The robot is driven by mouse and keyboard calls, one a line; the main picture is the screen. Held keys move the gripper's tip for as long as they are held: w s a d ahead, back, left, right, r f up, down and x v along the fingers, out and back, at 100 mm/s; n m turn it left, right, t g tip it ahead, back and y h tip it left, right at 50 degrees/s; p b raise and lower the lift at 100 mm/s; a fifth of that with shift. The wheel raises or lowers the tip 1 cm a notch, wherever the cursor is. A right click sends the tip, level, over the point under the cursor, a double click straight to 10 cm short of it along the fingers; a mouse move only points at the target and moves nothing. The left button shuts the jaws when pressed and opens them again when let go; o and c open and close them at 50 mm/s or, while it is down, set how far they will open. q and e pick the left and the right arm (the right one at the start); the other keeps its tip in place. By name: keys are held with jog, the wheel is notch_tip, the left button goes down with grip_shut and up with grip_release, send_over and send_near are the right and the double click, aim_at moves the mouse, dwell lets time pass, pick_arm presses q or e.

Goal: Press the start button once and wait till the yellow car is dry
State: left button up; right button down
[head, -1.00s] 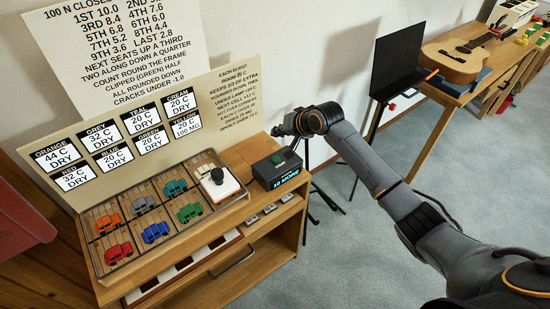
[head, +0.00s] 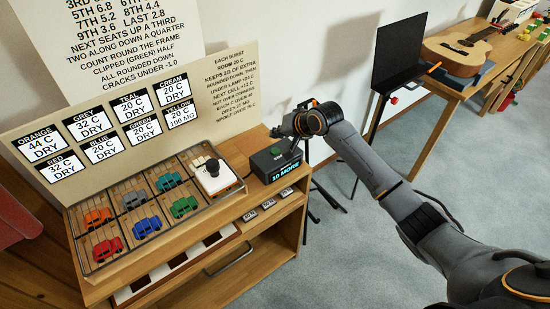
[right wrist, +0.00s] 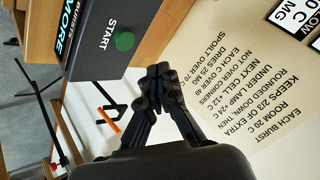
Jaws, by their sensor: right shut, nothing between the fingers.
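The start button (right wrist: 124,41) is green, on top of a dark box (right wrist: 110,62) marked START in the right wrist view. In the head view the box (head: 284,172) reads "10 MORE", with the button (head: 277,152) on top. My right gripper (head: 274,132) is shut and empty, just beyond the button in the picture. In the right wrist view its fingertips (right wrist: 160,73) are beside the box, apart from the button. No yellow car shows; a white cover with a black knob (head: 215,178) hides one tray cell. The yellow card (head: 182,114) reads 20 C, 100 MG. My left gripper is out of view.
A wire-framed tray (head: 88,272) holds several coloured cars on the wooden bench (head: 265,238). The other cards read DRY. A printed board (head: 225,95) stands behind. A black panel on a stand (head: 397,55) and a guitar (head: 465,52) are to the right.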

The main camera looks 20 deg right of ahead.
aim_at(277, 152)
notch_tip(277, 152, down, 2)
jog(key=shift+b, duration=0.55)
jog(key=shift+f, duration=0.95)
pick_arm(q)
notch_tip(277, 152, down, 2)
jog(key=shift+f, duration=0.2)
pick_arm(e)
jog(key=shift+f, duration=0.1)
jog(key=shift+f, duration=0.3)
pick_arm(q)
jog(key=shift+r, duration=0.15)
